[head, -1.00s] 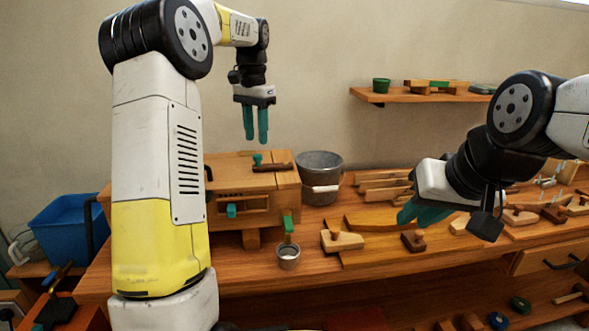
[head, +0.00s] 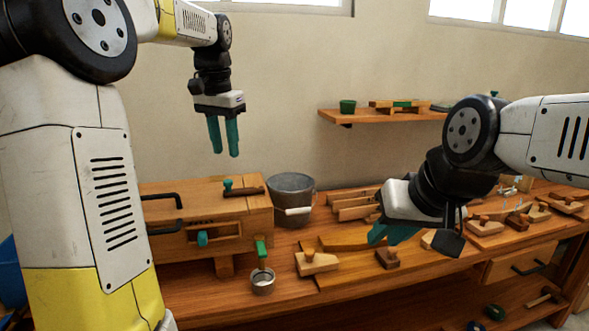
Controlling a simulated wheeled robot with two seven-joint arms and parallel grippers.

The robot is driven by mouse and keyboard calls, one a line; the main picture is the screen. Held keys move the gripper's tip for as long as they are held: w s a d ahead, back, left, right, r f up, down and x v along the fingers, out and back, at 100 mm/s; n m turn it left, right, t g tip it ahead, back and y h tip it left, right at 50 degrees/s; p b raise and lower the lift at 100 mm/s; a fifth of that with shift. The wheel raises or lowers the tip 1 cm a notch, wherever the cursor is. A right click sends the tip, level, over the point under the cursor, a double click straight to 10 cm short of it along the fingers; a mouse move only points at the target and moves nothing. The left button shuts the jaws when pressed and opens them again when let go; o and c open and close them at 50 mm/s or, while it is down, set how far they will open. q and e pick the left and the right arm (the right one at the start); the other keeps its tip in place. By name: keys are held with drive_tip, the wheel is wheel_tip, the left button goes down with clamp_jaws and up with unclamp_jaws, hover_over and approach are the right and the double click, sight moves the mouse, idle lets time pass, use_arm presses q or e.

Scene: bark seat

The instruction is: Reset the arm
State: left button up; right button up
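My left gripper (head: 223,136) hangs with its two teal fingers pointing down, in the air above the wooden cabinet on the bench. A gap shows between the fingers, and nothing is between them. My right gripper (head: 392,233) is low over the bench (head: 335,285), with its teal fingers pointing left and down near a small dark wooden plane (head: 387,258). Its fingers overlap in this view, so their opening is hard to see. I see nothing held in it.
A small metal cup (head: 262,282) and a light wooden plane (head: 316,263) are near the front edge. A wall shelf (head: 370,116) holds a green pot (head: 347,106).

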use_arm(q)
drive_tip(key=s+d+f+n+t+h, duration=0.1)
drive_tip(key=s+f, duration=0.3)
drive_tip(key=s, duration=0.7)
drive_tip(key=s+d+f+n+t+h, duration=0.1)
drive_tip(key=s+d+f+n+t, duration=0.2)
drive_tip(key=s, duration=0.8)
drive_tip(key=shift+s+f, duration=0.35)
drive_tip(key=shift+f, duration=0.05)
